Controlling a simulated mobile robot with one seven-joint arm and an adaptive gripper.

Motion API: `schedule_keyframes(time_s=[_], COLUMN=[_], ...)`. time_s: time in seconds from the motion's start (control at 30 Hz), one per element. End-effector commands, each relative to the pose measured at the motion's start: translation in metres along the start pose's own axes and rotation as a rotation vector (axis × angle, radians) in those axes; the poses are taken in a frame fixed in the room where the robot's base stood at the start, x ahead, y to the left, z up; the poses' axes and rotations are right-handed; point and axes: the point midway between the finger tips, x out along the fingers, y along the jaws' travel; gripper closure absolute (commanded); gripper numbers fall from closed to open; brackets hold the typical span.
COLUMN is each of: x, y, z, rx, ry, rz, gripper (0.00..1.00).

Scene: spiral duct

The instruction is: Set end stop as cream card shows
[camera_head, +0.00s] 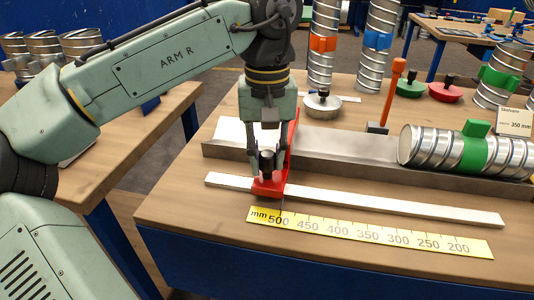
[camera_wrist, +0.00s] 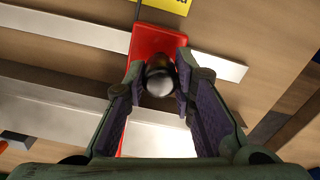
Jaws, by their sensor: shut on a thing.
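The red end stop (camera_head: 270,187) sits on the pale flat rail (camera_head: 400,205), near the 500 end of the yellow mm scale (camera_head: 370,234). Its upright red plate stands across the metal trough. My gripper (camera_head: 266,152) points down and is shut on the stop's dark knob (camera_wrist: 160,76). In the wrist view the knob is between the two finger pads, with the red base (camera_wrist: 155,42) beyond it. The cream card (camera_head: 514,122) at the right reads 350 mm. A spiral duct (camera_head: 425,147) with a green clamp lies in the trough at the right, well apart from the stop.
An orange-handled lever (camera_head: 392,95) stands behind the trough. Green (camera_head: 411,86) and red (camera_head: 446,90) round caps and a metal one (camera_head: 323,104) lie behind. Upright ducts stand at the back. The rail between stop and duct looks clear.

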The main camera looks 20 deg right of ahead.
Motion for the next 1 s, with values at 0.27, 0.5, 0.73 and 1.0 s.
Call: schedule_keyframes(time_s=[0.27,0.5,0.73,1.0], x=[-0.002,-0.004,-0.003,-0.001], y=[0.019,0.073,0.119,0.144], z=[0.005,0.02,0.033,0.039], rx=[0.005,0.01,0.007,0.001], ry=[-0.001,-0.002,-0.003,-0.001], rz=[0.002,0.002,0.002,0.002], gripper=[1.0,1.0,1.0,1.0])
